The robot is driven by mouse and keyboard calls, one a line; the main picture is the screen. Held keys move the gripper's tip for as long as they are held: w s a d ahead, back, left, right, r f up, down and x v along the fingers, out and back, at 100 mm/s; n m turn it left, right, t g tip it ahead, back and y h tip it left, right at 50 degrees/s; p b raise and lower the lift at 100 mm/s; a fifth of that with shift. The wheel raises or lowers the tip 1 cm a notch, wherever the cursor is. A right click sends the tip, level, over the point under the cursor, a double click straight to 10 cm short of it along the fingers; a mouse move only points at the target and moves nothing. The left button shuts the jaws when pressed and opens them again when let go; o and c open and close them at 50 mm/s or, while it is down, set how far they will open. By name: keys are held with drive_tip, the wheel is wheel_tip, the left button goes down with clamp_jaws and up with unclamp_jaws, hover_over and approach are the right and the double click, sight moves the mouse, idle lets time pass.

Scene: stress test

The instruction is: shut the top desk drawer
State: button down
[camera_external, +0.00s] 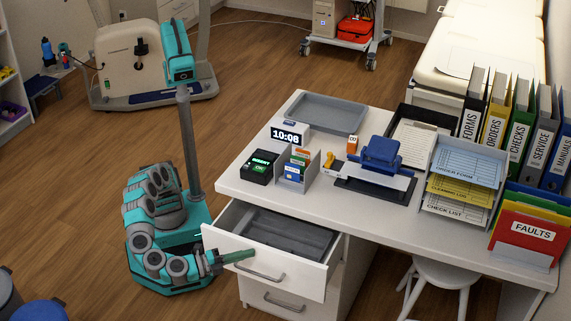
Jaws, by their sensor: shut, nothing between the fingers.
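The top desk drawer (262,262) is white with a grey bar handle and a grey tray insert inside. It is pulled out from the left part of the white desk (240,191), and its inside shows from above. My gripper (246,256) is shut and empty. It is at the outer side of the drawer front, near the left end of the handle and the upper edge. Whether its tip touches the front or is just apart from it, I cannot tell. My arm reaches in from the left, from my teal base on the floor.
A second drawer (288,301) below looks shut. On the desk stand a clock (290,134), a card holder (297,172), a blue hole punch (381,155), letter trays (462,178) and binders (515,120). A white stool (438,280) is under the desk. Floor behind my base is clear.

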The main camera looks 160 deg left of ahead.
drive_tip(key=s+a+b, duration=0.4)
drive_tip(key=s+a, duration=0.9)
drive_tip(key=shift+s+a, duration=0.25)
drive_tip(key=shift+s, duration=0.05)
drive_tip(key=shift+s+a, duration=0.15)
